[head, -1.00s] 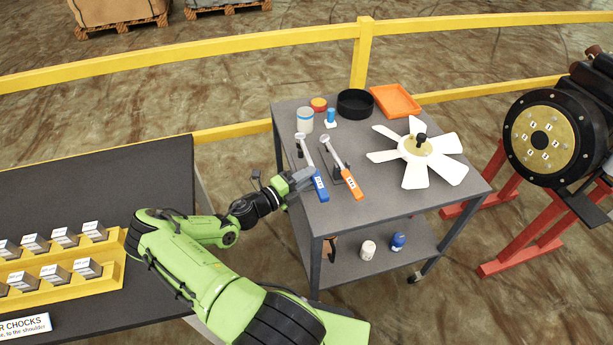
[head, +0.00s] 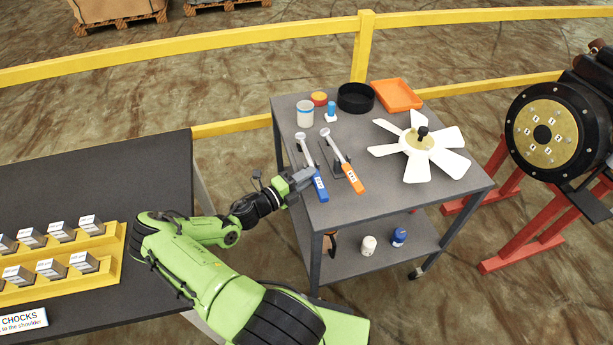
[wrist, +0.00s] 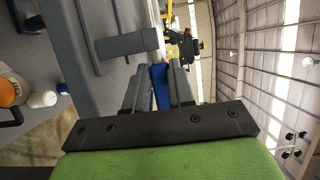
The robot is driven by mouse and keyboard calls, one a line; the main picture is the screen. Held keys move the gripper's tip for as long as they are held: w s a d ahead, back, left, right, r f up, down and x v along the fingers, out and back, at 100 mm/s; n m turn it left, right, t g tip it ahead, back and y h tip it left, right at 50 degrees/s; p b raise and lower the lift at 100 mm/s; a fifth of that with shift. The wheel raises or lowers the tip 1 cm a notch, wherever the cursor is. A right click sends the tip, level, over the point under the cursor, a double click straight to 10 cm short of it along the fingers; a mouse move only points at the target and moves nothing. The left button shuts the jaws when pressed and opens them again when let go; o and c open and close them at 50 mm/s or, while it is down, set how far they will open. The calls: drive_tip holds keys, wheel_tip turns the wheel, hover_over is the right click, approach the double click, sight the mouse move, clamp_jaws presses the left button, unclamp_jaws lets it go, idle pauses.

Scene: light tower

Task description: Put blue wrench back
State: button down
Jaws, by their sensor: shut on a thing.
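The blue wrench (head: 320,188) has a silver shaft and a blue handle and is at the left edge of the grey cart top (head: 390,197). My gripper (head: 305,178) is at its handle. In the wrist view my gripper (wrist: 160,88) is shut on the blue handle (wrist: 160,80). The head view does not show clearly whether the wrench rests on the cart or is slightly raised. An orange wrench (head: 350,170) lies just to its right, roughly parallel.
On the cart are a white fan (head: 445,158), an orange tray (head: 398,95), a black bowl (head: 355,98) and a white-blue cup (head: 305,115). A dark table (head: 100,190) with metal chocks is at left. A yellow rail (head: 250,128) runs behind the cart.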

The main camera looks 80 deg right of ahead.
drive_tip(key=c, duration=0.9)
unclamp_jaws()
drive_tip(key=shift+f, duration=0.1)
drive_tip(key=v, duration=1.5)
drive_tip(key=shift+w+a+p, duration=0.25)
drive_tip(key=shift+a+p, duration=0.05)
drive_tip(key=shift+p, duration=0.05)
